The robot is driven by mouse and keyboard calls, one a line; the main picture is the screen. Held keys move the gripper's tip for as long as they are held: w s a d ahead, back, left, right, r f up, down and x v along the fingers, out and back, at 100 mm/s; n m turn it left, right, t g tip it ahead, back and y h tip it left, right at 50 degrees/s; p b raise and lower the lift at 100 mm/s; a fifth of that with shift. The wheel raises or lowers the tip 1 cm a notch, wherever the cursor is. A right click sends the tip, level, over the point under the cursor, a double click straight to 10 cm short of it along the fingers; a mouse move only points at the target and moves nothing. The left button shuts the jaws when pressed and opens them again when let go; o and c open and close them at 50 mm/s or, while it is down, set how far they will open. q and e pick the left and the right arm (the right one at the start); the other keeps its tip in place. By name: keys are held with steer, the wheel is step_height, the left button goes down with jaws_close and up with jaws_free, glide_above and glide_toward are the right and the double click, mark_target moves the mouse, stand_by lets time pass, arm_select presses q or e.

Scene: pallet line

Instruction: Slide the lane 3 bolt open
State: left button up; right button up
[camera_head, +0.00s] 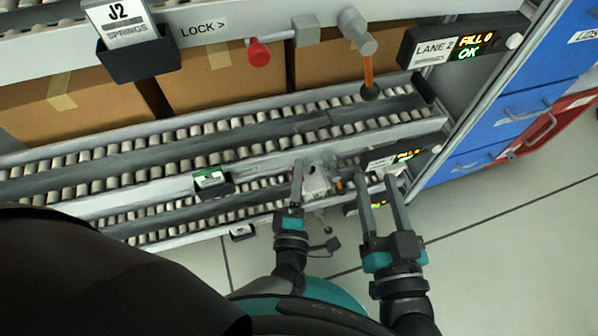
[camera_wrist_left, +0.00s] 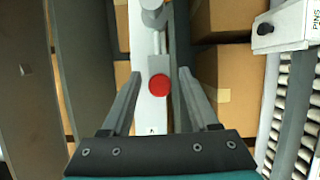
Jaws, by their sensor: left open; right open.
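A round red knob (camera_wrist_left: 158,85) shows in the left wrist view on a white rail, with a grey bracket and rod just beyond it. I take it for the lane 3 bolt; no lane label shows there. My left gripper (camera_head: 303,178) is open, its fingers on either side of the knob in the wrist view, with gaps on both sides. In the head view it is at the lower rail, beside a pale block (camera_head: 316,181), and the knob is not clearly visible. My right gripper (camera_head: 376,183) is open and empty, near the lower lane display (camera_head: 404,156).
Above, the lane 2 display (camera_head: 434,52), a red knob (camera_head: 258,51) by a LOCK label and an orange lever (camera_head: 368,70) stick out. Cardboard boxes (camera_head: 215,78) fill the upper lane.

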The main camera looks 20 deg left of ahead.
arm_select(q)
jaws_close()
stand_by(0.4)
stand_by(0.9)
